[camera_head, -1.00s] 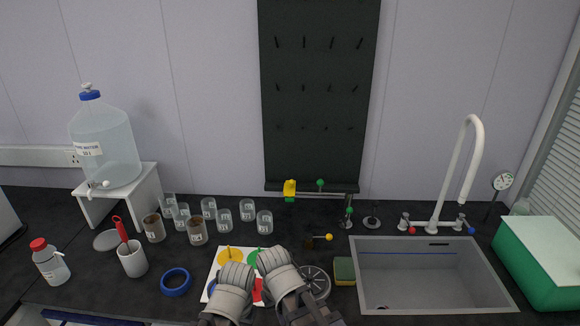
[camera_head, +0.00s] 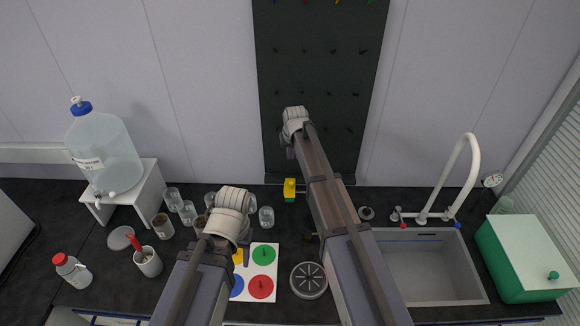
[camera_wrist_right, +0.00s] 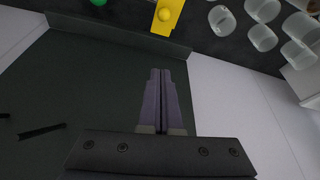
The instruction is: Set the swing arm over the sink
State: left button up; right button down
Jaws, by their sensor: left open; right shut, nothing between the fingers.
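The sink (camera_head: 430,265) is set into the bench at the right. My right gripper (camera_head: 289,146) is raised in front of the dark peg board, far left of the spout. In the right wrist view its fingers (camera_wrist_right: 161,100) are shut with nothing between them. My left gripper (camera_head: 243,240) is low over the bench by the colored-disc card, open, its fingers mostly hidden by my wrist.
A red-knobbed tap (camera_head: 398,214) and a blue-knobbed one (camera_head: 457,225) flank the spout's base. A green box (camera_head: 520,260) stands right of the sink. The peg board (camera_head: 330,80) rises behind, a yellow piece (camera_head: 290,190) below it. Several glasses (camera_head: 188,212) stand left. My right arm hides the sink's left side.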

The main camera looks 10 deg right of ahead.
jog(key=shift+f, duration=0.1)
jog(key=f+b, duration=0.6)
jog(key=b, duration=0.1)
jog(key=f+b, duration=0.3)
jog(key=f, duration=0.1)
jog(key=shift+s, duration=0.25)
dwell(0.3)
jog(key=shift+s, duration=0.1)
